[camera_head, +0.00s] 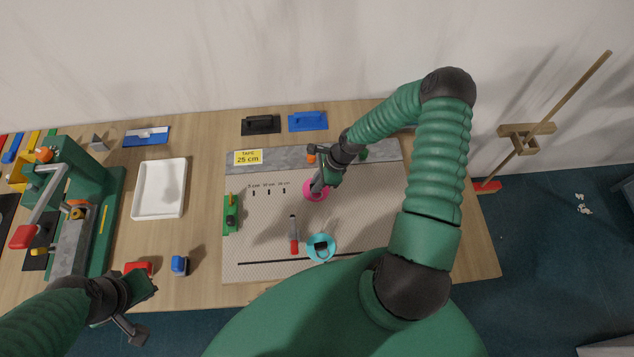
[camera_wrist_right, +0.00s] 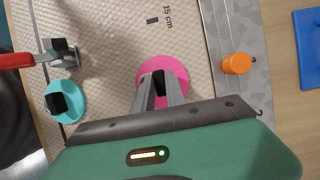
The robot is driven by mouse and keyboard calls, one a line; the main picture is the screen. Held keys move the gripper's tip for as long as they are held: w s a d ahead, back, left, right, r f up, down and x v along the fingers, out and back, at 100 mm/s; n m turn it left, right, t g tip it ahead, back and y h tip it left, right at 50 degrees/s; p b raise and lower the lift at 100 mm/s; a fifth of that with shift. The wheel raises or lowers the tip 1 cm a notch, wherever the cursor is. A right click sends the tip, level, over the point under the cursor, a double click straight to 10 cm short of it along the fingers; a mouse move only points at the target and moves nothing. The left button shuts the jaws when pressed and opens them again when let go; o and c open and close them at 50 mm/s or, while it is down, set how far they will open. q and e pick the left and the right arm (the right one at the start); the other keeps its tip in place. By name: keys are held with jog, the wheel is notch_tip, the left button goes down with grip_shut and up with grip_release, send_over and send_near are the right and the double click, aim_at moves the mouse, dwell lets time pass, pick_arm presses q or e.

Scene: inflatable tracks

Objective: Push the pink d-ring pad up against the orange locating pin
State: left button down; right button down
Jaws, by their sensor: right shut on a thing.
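The pink d-ring pad (camera_head: 309,195) lies on the beige textured mat (camera_head: 268,215), and it shows as a round disc in the right wrist view (camera_wrist_right: 178,72). My right gripper (camera_wrist_right: 160,88) is over the pad, shut on its black d-ring. The orange locating pin (camera_wrist_right: 237,63) stands on the grey metal strip, to the right of the pad in the wrist view, with a clear gap between them. In the head view the pin (camera_head: 311,159) is partly hidden by my right gripper (camera_head: 319,184). My left gripper (camera_head: 141,309) is open and empty at lower left.
A turquoise pad (camera_head: 321,254) and a red-handled tool (camera_head: 294,240) lie on the mat nearer me. A grey strip (camera_head: 280,160) with a yellow tape label runs along the mat's back. A white tray (camera_head: 138,212) and green press (camera_head: 108,200) stand left.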

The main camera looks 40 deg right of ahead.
aim_at(311, 178)
jog(key=shift+w+d, duration=0.1)
jog(key=shift+w, duration=0.05)
jog(key=shift+w+d, duration=0.1)
jog(key=shift+w, duration=0.1)
jog(key=shift+w+d+b, duration=0.4)
jog(key=shift+w+d, duration=0.05)
jog(key=shift+w, duration=0.25)
jog(key=shift+w+d+b, duration=0.4)
jog(key=shift+w+d, duration=0.05)
jog(key=shift+w, duration=0.25)
jog(key=c, duration=1.7)
grip_release()
jog(key=o, duration=0.4)
jog(key=shift+w+d+f, duration=0.1)
jog(key=shift+w, duration=0.05)
notch_tip(311, 178, up, 5)
jog(key=p, duration=0.4)
